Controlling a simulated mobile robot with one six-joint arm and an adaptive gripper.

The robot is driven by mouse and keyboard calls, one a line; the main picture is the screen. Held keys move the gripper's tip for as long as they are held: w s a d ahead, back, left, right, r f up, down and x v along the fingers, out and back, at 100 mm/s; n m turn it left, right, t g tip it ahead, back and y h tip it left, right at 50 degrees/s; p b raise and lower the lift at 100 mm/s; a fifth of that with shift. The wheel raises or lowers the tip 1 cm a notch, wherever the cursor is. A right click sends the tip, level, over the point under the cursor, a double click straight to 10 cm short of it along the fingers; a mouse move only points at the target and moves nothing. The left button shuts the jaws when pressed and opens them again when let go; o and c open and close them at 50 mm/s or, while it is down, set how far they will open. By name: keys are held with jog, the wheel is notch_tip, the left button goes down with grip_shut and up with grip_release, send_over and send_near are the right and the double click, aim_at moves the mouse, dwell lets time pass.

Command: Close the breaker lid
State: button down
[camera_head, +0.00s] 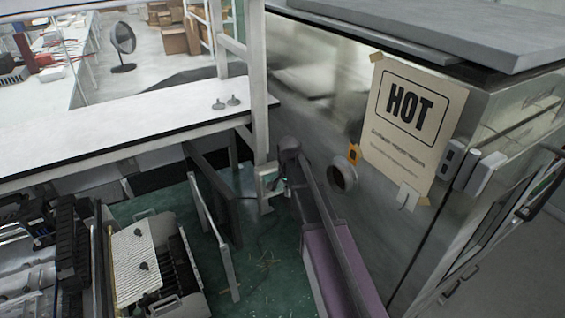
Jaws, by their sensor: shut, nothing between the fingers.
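I cannot make out a breaker or its lid for certain. At the lower left stands an open grey box-like unit (188,292) with a dark row of parts inside. A pale ribbed panel (135,262) with small black knobs lies tilted at its left. A thin light-grey upright panel (213,238) stands to the right of the unit, apart from it. My purple and dark arm rises from the bottom middle to a dark joint in front of the metal cabinet. I cannot pick out my gripper.
A metal cabinet (320,92) with a HOT sign (408,105) and a round protruding knob (343,174) fills the right. A white table (130,115) with a post crosses the upper left. Dark equipment (72,245) crowds the left edge. Green floor (270,255) shows between.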

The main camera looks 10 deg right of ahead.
jog(key=w+r+m+p, duration=0.5)
jog(key=w+r+p, duration=0.6)
jog(key=r, duration=0.2)
jog(key=shift+p, duration=0.35)
jog(key=shift+d+f, duration=0.1)
notch_tip(320, 180, down, 14)
jog(key=b, duration=1.4)
jog(key=shift+r, duration=0.2)
jog(key=shift+s, duration=0.1)
